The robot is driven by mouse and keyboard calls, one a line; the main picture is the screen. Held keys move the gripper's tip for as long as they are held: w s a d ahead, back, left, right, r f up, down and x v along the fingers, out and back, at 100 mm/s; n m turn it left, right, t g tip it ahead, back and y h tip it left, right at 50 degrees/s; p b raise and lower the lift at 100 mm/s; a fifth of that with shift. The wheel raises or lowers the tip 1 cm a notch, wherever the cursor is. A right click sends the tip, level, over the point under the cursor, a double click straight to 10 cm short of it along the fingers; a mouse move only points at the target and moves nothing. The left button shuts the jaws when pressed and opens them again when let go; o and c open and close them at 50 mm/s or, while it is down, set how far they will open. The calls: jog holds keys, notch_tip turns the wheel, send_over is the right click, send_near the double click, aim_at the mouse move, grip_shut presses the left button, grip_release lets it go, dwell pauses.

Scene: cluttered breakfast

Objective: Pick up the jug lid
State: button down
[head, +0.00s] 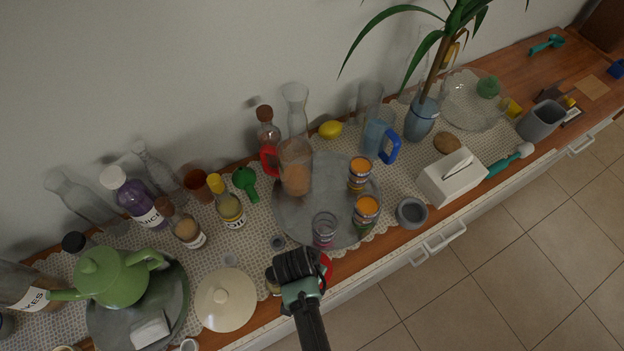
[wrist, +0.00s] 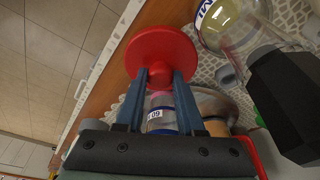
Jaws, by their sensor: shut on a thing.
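The jug lid, a red disc with a round knob, is in the wrist view (wrist: 162,48). My gripper's two blue fingers (wrist: 160,80) are closed on its knob. In the head view my gripper (head: 303,285) is over the front edge of the counter, and part of the red lid (head: 326,264) shows beside it; my wrist hides the rest. I cannot tell whether the lid touches the counter. A jug with a red handle (head: 296,168) stands at the back of the round grey tray (head: 290,228).
A glass (head: 324,230) and two orange-topped cans (head: 366,211) stand on the tray close to my gripper. A cream lidded pot (head: 226,300) is just left. A green teapot (head: 112,276) is farther left. A grey bowl (head: 411,212) and white tissue box (head: 452,178) are right.

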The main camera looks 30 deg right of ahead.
notch_tip(320, 180, up, 18)
dwell(0.5)
dwell(0.3)
